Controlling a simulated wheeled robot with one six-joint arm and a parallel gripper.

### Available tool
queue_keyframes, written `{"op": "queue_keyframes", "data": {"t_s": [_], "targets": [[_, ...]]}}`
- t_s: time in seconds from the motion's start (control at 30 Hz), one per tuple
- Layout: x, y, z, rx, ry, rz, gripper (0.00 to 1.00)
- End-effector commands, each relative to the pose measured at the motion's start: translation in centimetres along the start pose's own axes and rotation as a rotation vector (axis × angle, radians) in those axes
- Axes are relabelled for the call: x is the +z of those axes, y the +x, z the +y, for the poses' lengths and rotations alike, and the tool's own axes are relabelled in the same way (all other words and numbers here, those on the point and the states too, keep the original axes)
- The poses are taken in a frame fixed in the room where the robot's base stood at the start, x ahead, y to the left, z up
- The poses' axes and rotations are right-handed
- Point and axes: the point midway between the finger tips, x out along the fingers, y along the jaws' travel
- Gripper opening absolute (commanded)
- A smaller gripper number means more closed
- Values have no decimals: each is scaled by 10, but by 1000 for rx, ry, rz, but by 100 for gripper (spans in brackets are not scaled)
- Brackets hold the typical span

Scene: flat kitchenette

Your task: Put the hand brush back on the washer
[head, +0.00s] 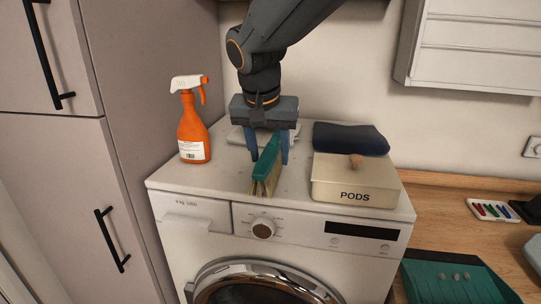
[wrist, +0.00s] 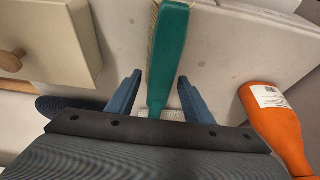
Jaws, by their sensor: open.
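The green hand brush (head: 267,158) with pale bristles is on the washer (head: 180,185), near the middle of its top. It also shows in the wrist view (wrist: 167,55), its handle lying between my gripper's fingers. My gripper (head: 268,160) points down over the washer top. Its two blue fingers are open, one on each side of the handle, with a gap on both sides in the wrist view (wrist: 157,90). The underside of the brush where it meets the washer is partly hidden.
An orange spray bottle (head: 192,135) stands left of my gripper. A cream PODS box (head: 330,180) and a dark folded cloth (head: 350,138) lie to the right. A light folded cloth (head: 235,137) is behind my gripper. A teal dustpan (head: 430,285) is at lower right.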

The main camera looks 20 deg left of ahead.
Motion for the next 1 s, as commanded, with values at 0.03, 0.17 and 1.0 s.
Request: {"op": "queue_keyframes", "data": {"t_s": [0.03, 0.17, 1.0], "targets": [[-1, -10, -1, -4, 1, 5, 47], [-1, -36, -1, -6, 0, 7, 47], [-1, -121, 0, -2, 0, 3, 47]]}}
